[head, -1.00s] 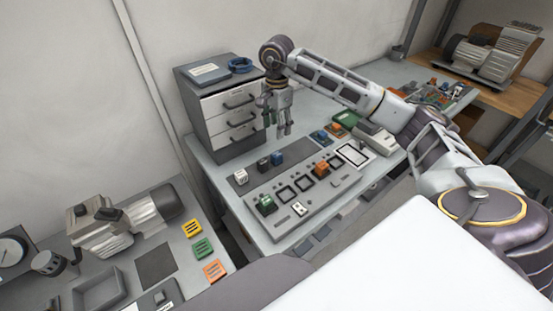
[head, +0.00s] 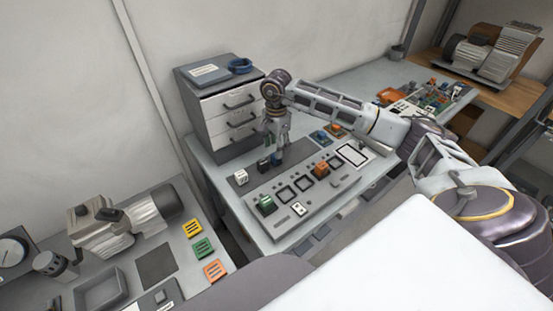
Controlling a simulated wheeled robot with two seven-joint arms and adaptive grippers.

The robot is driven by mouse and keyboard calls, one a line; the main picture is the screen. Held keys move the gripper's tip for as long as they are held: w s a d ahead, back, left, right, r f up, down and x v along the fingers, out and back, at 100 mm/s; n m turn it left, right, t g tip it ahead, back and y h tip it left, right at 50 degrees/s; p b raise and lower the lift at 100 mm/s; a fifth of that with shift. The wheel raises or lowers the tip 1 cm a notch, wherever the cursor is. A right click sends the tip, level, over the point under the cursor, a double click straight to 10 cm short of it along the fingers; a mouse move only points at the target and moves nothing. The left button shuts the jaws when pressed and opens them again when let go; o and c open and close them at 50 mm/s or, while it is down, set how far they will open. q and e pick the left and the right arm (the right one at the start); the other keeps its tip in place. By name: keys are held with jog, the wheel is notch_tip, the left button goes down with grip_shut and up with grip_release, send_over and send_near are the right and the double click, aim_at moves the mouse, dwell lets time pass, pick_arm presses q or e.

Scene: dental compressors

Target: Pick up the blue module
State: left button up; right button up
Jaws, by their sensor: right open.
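The blue module (head: 276,160) stands in a row on a dark strip at the back of the panel on the table, to the right of a black module (head: 263,166) and a white module (head: 240,176). My right gripper (head: 278,150) points down from above, with its open fingers at the blue module and partly covering it. I cannot tell whether the fingers touch it. My left gripper is not in view.
The panel (head: 310,205) holds a green module (head: 266,204) and an orange module (head: 321,170) beside empty square frames. Another blue module (head: 319,137) lies to the right, near another orange one (head: 336,130). A drawer cabinet (head: 230,115) stands close behind my gripper.

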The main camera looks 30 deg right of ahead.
jog(key=shift+w+a+f+p, duration=0.1)
jog(key=shift+f+p, duration=0.35)
jog(key=shift+f, duration=2.2)
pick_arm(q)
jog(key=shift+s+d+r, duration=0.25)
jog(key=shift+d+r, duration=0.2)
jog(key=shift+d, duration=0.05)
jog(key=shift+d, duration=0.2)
pick_arm(e)
jog(key=c, duration=1.1)
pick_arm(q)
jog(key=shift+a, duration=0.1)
pick_arm(e)
jog(key=shift+r, duration=0.15)
